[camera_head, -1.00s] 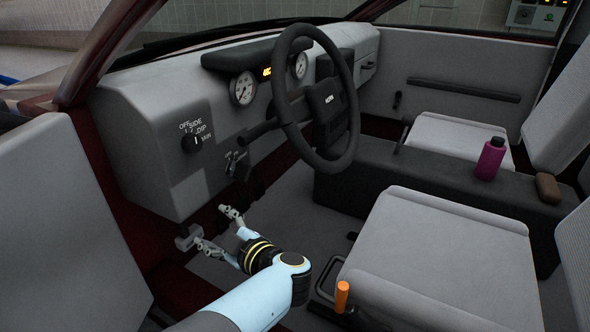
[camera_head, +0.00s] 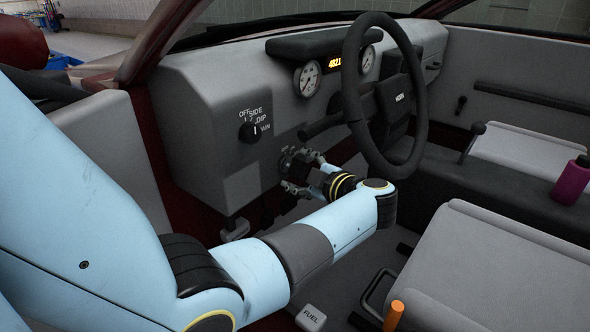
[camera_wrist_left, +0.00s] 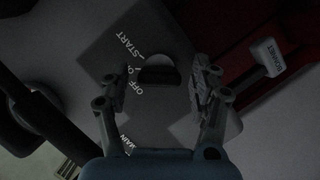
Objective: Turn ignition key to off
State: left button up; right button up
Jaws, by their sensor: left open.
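The ignition key (camera_wrist_left: 158,75) shows in the left wrist view as a dark, flat-topped grip on a light round face, beside the labels START and OFF and another partly hidden label. My left gripper (camera_wrist_left: 157,86) is open, one finger on each side of the key, with visible gaps. I cannot tell how deep the fingers reach. In the head view, my left gripper (camera_head: 287,172) is at the lower dash, below and left of the steering wheel (camera_head: 352,100); its fingers mostly hide the ignition there. My right gripper is not in view.
The light knob (camera_head: 249,131) marked OFF, SIDE, DIP sits on the dash to the left. The BONNET handle (camera_wrist_left: 268,57) is at the upper right of the wrist view. A FUEL lever (camera_head: 311,317), an orange handle (camera_head: 393,315) and a magenta bottle (camera_head: 571,181) are lower or farther right.

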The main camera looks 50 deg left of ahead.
pick_arm(q)
jog(key=shift+x, duration=0.8)
jog(key=shift+r, duration=0.1)
jog(key=shift+c, duration=0.8)
jog(key=c, duration=1)
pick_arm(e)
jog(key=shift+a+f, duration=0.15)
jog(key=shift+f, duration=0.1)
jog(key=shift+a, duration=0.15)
